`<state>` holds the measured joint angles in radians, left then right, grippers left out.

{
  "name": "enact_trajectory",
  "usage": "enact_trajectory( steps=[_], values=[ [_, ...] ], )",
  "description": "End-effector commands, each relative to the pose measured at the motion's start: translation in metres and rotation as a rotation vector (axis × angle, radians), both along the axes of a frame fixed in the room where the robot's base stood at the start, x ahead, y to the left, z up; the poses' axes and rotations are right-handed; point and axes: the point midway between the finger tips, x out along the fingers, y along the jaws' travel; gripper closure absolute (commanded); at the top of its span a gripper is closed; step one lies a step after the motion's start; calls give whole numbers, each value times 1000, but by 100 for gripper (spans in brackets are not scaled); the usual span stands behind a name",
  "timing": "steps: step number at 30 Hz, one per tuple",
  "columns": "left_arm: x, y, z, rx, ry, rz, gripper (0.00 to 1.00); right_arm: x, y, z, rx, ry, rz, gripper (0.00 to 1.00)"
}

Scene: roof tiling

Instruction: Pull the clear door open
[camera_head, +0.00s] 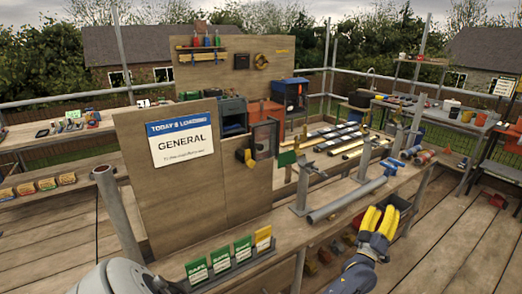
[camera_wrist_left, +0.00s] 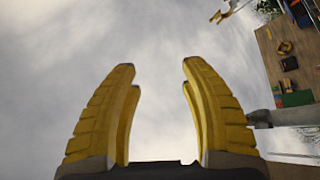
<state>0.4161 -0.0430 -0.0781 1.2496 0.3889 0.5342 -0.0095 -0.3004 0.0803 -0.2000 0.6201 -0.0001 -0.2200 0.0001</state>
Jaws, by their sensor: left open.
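The clear door (camera_head: 264,140) is a small dark-framed see-through panel beside the right edge of the wooden sign board, in the head view. A yellow piece (camera_head: 246,157) sits at its left side. I cannot tell how far the door stands open. My left gripper (camera_head: 380,219) has yellow fingers pointing up, to the right of and nearer than the door, well apart from it. In the left wrist view the fingers (camera_wrist_left: 158,110) are spread with nothing between them. The door cannot be made out in that view. My right gripper is not in view.
A board with a "GENERAL" sign (camera_head: 183,133) stands left of the door. A grey pipe (camera_head: 345,200) and upright posts (camera_head: 303,185) are between the gripper and the door. Green and yellow cards (camera_head: 220,260) stand along the bench front. A blue cabinet (camera_head: 291,95) is behind.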

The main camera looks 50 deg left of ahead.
Motion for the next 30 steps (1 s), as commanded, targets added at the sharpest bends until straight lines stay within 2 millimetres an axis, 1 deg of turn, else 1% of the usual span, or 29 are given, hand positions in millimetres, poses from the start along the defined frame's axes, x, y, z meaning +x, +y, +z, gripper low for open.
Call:
enact_trajectory(
  steps=[1, 2, 3, 4, 5, 6, 8, 9, 11, 12, 14, 15, 17, 18, 19, 21, 24, 27, 30],
  values=[
    [-4, 12, 50, -76, -115, 19, 55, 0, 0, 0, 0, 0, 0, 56],
    [-9, 20, 77, -128, -184, 30, 55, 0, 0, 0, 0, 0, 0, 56],
    [-18, 33, 113, -200, -281, 45, 55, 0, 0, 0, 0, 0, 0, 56],
    [-26, 43, 138, -256, -355, 55, 55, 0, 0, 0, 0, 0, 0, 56],
    [-38, 54, 163, -319, -433, 65, 55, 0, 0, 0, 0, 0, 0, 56],
    [-53, 69, 192, -402, -536, 76, 55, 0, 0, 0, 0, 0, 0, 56],
    [-80, 92, 226, -531, -682, 93, 55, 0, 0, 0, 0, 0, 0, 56],
    [-97, 107, 243, -616, -774, 103, 55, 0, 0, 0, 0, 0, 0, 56],
    [-124, 129, 260, -745, -905, 114, 55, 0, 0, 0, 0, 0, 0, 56],
    [-140, 142, 266, -830, -986, 121, 55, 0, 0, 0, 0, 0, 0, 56],
    [-163, 160, 267, -955, -1095, 132, 55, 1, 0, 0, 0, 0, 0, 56],
    [-175, 171, 263, -1036, -1158, 140, 55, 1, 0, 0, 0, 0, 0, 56],
    [-191, 184, 253, -1148, -1239, 155, 55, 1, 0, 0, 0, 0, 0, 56],
    [-199, 191, 245, -1218, -1284, 165, 55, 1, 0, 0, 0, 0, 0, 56],
    [-204, 195, 238, -1266, -1316, 171, 55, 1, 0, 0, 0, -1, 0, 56],
    [-212, 202, 224, -1365, -1377, 187, 55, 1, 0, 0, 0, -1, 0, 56],
    [-217, 206, 206, -1475, -1433, 209, 55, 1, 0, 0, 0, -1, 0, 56],
    [-217, 207, 191, -1543, -1461, 232, 55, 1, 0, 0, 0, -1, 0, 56],
    [-217, 208, 183, -1575, -1479, 247, 55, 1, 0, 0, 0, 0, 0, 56]
  ],
)
